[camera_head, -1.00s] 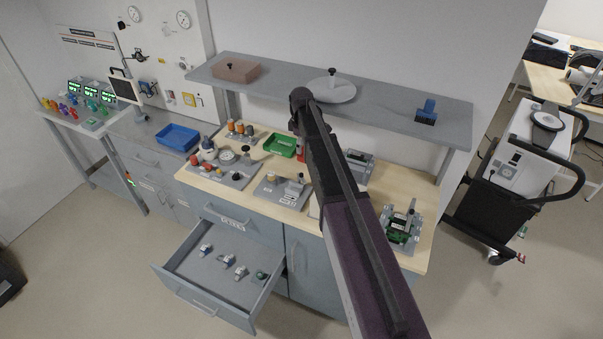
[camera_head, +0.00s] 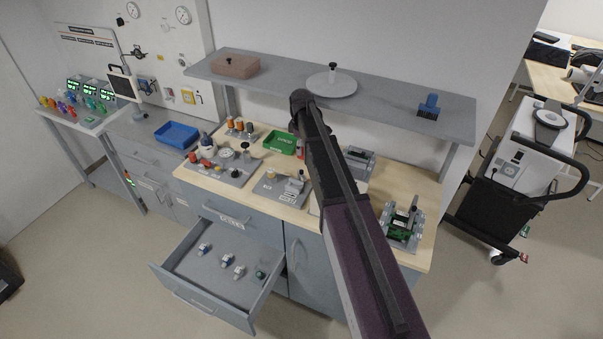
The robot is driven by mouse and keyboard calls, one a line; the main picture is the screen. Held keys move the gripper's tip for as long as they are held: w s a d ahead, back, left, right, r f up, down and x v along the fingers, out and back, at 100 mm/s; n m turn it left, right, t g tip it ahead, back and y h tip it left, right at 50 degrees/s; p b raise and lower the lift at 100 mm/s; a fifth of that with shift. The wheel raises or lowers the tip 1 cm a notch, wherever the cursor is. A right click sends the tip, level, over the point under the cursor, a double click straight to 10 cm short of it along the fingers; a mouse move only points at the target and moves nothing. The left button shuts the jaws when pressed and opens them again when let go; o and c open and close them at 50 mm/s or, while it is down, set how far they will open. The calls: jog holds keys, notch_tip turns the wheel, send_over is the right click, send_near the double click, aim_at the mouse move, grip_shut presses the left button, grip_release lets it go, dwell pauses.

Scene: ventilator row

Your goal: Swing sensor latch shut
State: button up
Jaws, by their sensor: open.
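No latch can be picked out for certain as the sensor latch. A grey plate (camera_head: 267,193) on the wooden worktop carries a small upright silver-grey block (camera_head: 294,185) and a tan knob (camera_head: 271,173). At the right end of the worktop, a grey fixture holds a green part (camera_head: 401,226) with a raised dark upright piece (camera_head: 413,204). Whether either has an open latch is too small to tell. My dark arm crosses the middle of the view and hides part of the worktop. My gripper does not show; it seems hidden behind the arm.
A grey shelf (camera_head: 392,97) runs above the worktop, holding a brown box (camera_head: 236,66), a round lidded plate (camera_head: 332,85) and a blue block (camera_head: 428,106). An open drawer (camera_head: 218,272) juts out below, holding several small parts.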

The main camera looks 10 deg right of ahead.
aim_at(301, 170)
jog(key=shift+f+b, duration=5.25)
jog(key=shift+f, duration=0.3)
